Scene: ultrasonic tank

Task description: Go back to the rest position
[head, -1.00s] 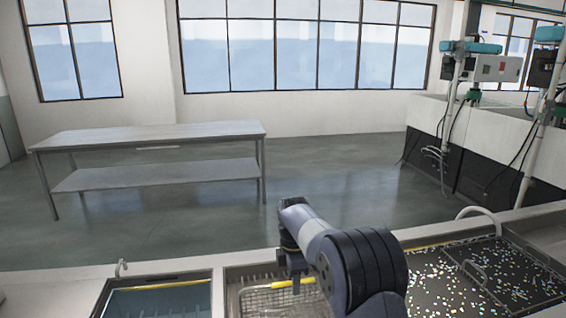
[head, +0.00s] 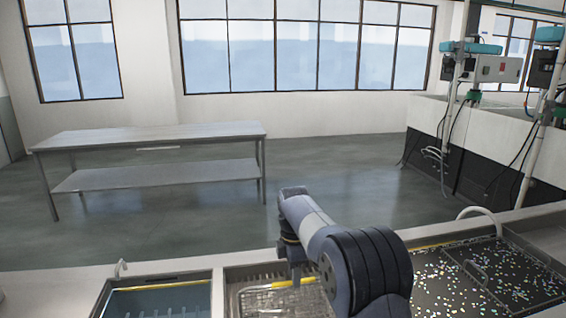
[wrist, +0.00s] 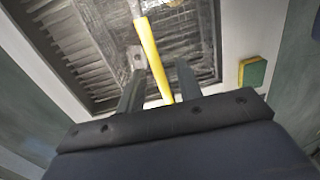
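My gripper (wrist: 160,58) is open in the wrist view, with its two fingers apart. A yellow handle (wrist: 148,45) shows between and beyond the fingers, with a gap on each side. I cannot tell how far the fingertips are above it. In the head view the yellow handle (head: 290,284) lies across a wire basket (head: 250,300) in the middle tank, below the end of my arm. The fingertips are hard to make out there, and my arm hides the right part of the basket.
A green and yellow sponge (wrist: 252,72) lies on the ledge beside the tank. A metal table (head: 150,133) stands across open floor.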

